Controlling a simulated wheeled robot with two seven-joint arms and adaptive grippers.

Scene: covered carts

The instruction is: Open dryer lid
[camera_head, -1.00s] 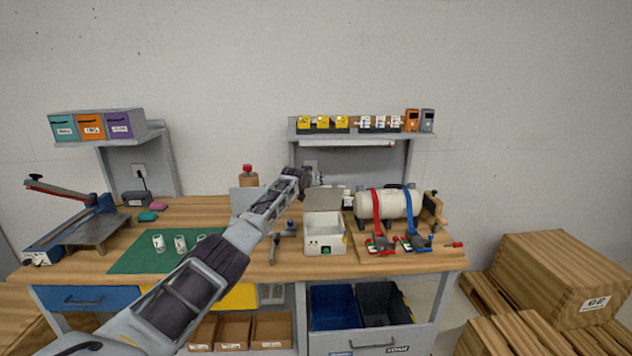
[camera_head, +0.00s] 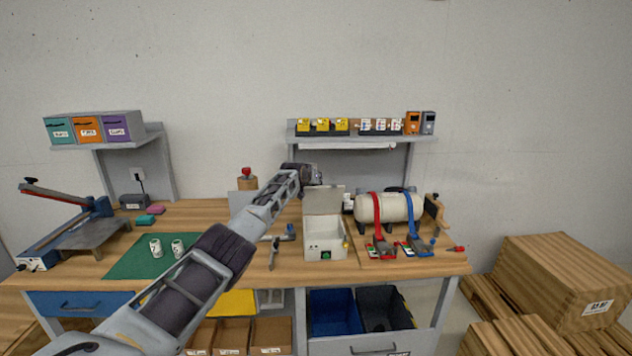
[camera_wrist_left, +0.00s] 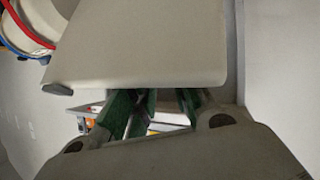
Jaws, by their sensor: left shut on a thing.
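The dryer (camera_head: 325,239) is a small white open-topped box with a green mark on its front, standing on the workbench. Its grey lid (camera_head: 323,201) stands raised, close to upright, at the box's back edge. My left gripper (camera_head: 315,180) is at the lid's top edge and is shut on the lid. In the left wrist view the lid (camera_wrist_left: 140,42) is a broad grey panel covering part of the green-padded left gripper fingers (camera_wrist_left: 155,108), so the exact contact is hidden. My right gripper is out of view.
A white tank (camera_head: 376,208) with red and blue straps stands right of the dryer. A grey clamp-like tool (camera_head: 275,250) lies left of it. A green mat (camera_head: 140,258) with small white cans lies farther left. A shelf (camera_head: 360,138) hangs behind.

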